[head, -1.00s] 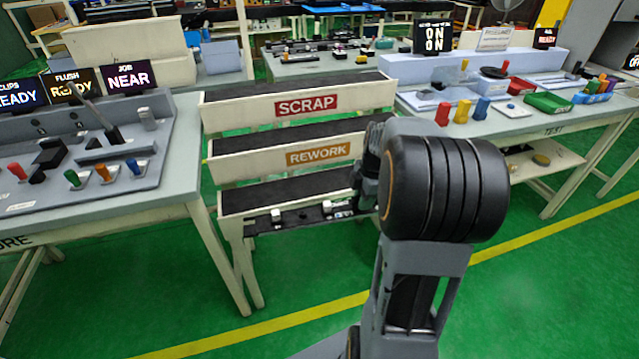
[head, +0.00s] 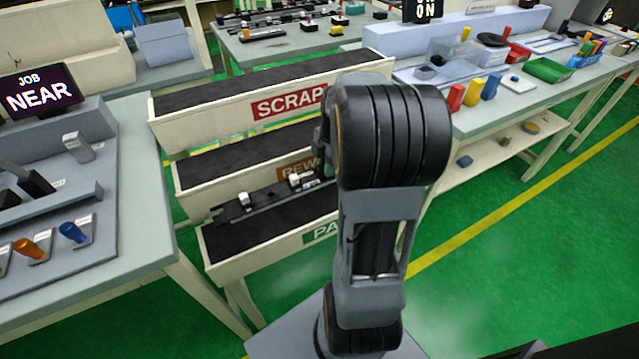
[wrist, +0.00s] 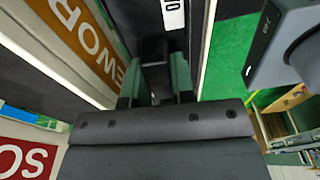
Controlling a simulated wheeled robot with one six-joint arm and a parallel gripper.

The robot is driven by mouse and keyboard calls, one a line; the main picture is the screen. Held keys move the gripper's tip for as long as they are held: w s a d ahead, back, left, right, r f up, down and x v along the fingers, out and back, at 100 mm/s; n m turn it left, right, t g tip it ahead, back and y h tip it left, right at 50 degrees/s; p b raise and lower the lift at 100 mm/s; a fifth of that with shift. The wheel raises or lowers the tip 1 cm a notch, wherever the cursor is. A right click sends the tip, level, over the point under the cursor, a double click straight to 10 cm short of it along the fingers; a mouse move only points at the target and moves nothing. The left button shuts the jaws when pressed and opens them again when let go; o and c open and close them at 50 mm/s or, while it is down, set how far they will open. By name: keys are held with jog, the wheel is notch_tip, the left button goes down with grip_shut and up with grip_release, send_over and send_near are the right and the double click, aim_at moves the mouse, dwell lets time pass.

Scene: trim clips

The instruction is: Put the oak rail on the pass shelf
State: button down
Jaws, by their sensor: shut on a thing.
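A dark rail (head: 268,197) with small white and silver clips on it hangs level in the head view, above the lowest shelf and in front of the rework shelf. My gripper (wrist: 155,90) is shut on the rail in the wrist view, its two green-sided fingers either side of a dark part. In the head view my arm hides most of the gripper and the rail's right end. The pass shelf (head: 225,269) is the lowest tier, with a dark bed and a green label partly covered by my arm. The rail looks apart from the bed.
The scrap shelf (head: 200,125) is the top tier and the rework shelf (head: 195,202) the middle one. A left bench (head: 140,215) carries a "NEAR" display (head: 40,91) and coloured-handled fixtures. A test bench (head: 480,125) with bins stands at right.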

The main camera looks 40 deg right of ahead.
aim_at(326, 196)
jog(key=shift+f+b, duration=0.65)
jog(key=shift+f, duration=3.65)
jog(key=c, duration=1)
grip_release()
jog(key=shift+f, duration=0.1)
jog(key=shift+o, duration=0.2)
jog(key=r, duration=0.4)
jog(key=r+p, duration=0.1)
jog(key=r, duration=0.3)
jog(key=d+r+p, duration=0.1)
jog(key=r, duration=0.2)
jog(key=shift+d+r, duration=0.1)
jog(key=shift+r, duration=0.3)
jog(key=s+a+m+t, duration=0.1)
jog(key=s+a+m, duration=0.1)
jog(key=a+m, duration=0.3)
jog(key=s+a+r+m+t+h, duration=0.1)
jog(key=s+a+m, duration=0.2)
jog(key=a+m, duration=0.3)
jog(key=s+a+m, duration=0.3)
jog(key=a+m, duration=0.2)
jog(key=a, duration=0.3)
jog(key=shift+a+r+m+t, duration=0.15)
jog(key=shift+r+m+t, duration=0.15)
jog(key=shift+t, duration=0.1)
